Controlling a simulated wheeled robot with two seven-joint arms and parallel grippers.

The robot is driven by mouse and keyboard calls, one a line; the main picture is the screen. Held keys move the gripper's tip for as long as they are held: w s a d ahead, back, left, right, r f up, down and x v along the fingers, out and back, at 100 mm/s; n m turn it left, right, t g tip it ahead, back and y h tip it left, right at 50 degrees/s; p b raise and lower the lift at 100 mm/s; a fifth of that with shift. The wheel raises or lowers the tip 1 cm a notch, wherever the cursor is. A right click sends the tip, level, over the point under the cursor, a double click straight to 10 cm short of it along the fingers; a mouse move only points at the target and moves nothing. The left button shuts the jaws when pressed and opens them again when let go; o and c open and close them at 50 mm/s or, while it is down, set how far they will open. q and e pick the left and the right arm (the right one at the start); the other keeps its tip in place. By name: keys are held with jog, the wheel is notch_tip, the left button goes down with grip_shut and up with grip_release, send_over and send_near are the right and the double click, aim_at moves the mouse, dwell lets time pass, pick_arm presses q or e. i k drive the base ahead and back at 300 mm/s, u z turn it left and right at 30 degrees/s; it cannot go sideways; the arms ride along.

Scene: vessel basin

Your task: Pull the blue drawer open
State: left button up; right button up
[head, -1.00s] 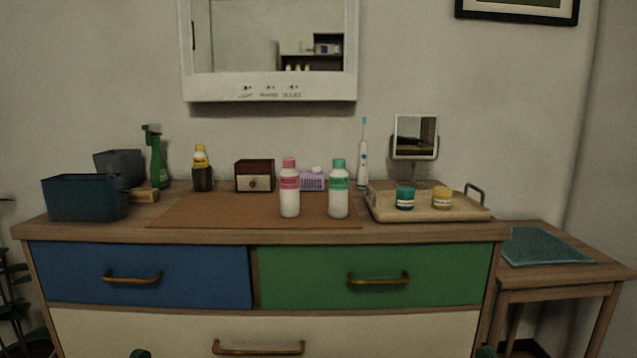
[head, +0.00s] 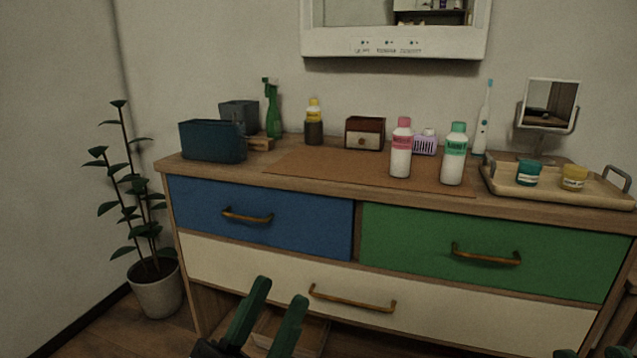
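The blue drawer (head: 300,224) is at the upper left of the dresser front and is shut, flush with the front. Its bronze bar handle (head: 247,216) sits near the middle of its face. My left gripper (head: 278,288) is at the bottom of the head view, in front of the dresser and below the blue drawer. Its two green fingers are apart with nothing between them, so it is open and touches no handle. Of my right gripper (head: 584,354), only small tips show at the bottom right edge. Whether it is open or shut is hidden.
A green drawer (head: 400,238) is beside the blue one, and a cream drawer (head: 240,263) is below. Bottles, bins, a tray (head: 560,193) and a mirror (head: 549,103) stand on top. A potted plant (head: 157,290) stands on the floor at left.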

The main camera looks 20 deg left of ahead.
aim_at(321, 226)
jog(key=u, duration=0.55)
jog(key=k, duration=0.65)
jog(key=u, duration=0.85)
jog(key=i, duration=1.55)
jog(key=z, duration=0.8)
